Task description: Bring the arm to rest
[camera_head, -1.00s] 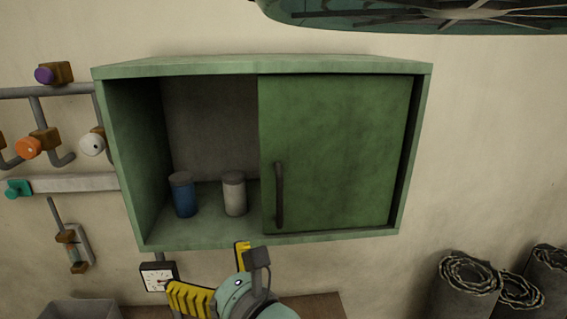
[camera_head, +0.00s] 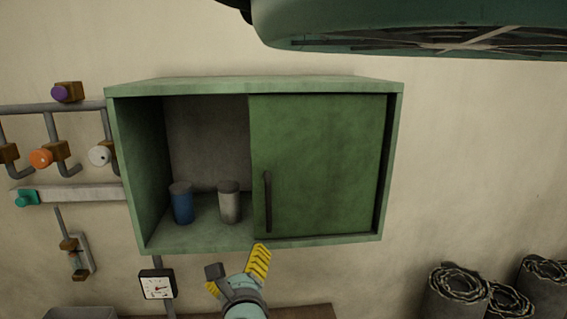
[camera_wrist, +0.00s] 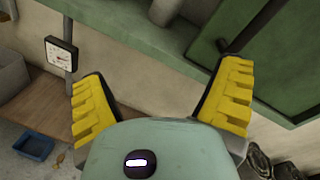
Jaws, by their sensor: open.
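My gripper (camera_head: 236,272) has yellow ribbed fingers and is in front of and just below the green wall cabinet's lower edge in the head view. In the wrist view my gripper (camera_wrist: 160,95) shows its fingers spread wide with nothing between them. The cabinet (camera_head: 245,85) has its sliding door (camera_head: 325,160) over the right half, with a dark handle (camera_head: 268,200). The left half is open. A blue canister (camera_head: 182,204) and a grey canister (camera_head: 229,203) stand upright inside it.
Pipes with coloured valve knobs (camera_head: 41,158) run along the wall at left. A gauge (camera_head: 157,285) is below the cabinet, above a wooden surface (camera_wrist: 30,100). A blue tray (camera_wrist: 35,146) lies low at left. Sheet rolls (camera_head: 455,290) stand at lower right. A large teal fixture (camera_head: 400,35) hangs overhead.

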